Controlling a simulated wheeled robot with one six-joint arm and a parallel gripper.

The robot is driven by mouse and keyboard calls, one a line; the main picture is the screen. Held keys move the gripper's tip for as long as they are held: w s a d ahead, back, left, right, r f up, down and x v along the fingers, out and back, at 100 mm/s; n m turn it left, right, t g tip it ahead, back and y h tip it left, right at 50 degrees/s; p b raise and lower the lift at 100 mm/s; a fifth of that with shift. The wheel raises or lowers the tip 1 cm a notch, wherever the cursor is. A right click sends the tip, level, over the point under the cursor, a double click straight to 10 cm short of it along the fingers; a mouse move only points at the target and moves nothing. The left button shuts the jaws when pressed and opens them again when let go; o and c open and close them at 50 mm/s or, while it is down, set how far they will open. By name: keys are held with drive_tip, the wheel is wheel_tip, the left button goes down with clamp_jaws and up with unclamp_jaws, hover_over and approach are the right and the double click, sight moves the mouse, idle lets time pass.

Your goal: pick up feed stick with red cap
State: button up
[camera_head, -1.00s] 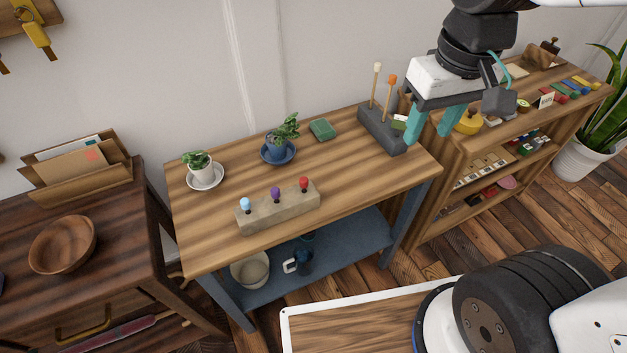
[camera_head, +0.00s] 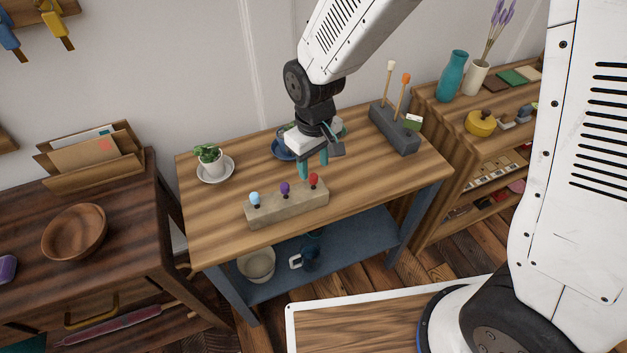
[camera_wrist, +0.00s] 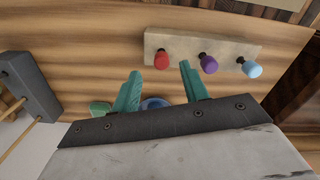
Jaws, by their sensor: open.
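The feed stick with the red cap (camera_head: 314,180) stands at the right end of a pale block (camera_head: 287,207) on the wooden table. A purple-capped stick (camera_head: 285,188) is in the middle of the block and a light blue-capped one (camera_head: 254,198) at its left end. In the wrist view the red cap (camera_wrist: 161,59) shows ahead of my gripper, between the directions of its two fingers. My gripper (camera_head: 314,168), with teal fingers, is open and empty, behind and above the block. It also shows in the wrist view (camera_wrist: 161,80), apart from the cap.
A potted plant on a white saucer (camera_head: 229,174) stands at the left. A blue saucer (camera_head: 280,149) is partly hidden behind my gripper. A dark grey block (camera_head: 392,132) with two upright sticks stands at the right. The table's right front is clear.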

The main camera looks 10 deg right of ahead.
sight(314, 176)
drive_tip(key=f, duration=0.5)
drive_tip(key=shift+s+f, duration=0.1)
drive_tip(key=shift+s, duration=0.1)
clamp_jaws()
wheel_tip(314, 176, up, 16)
idle(1.0)
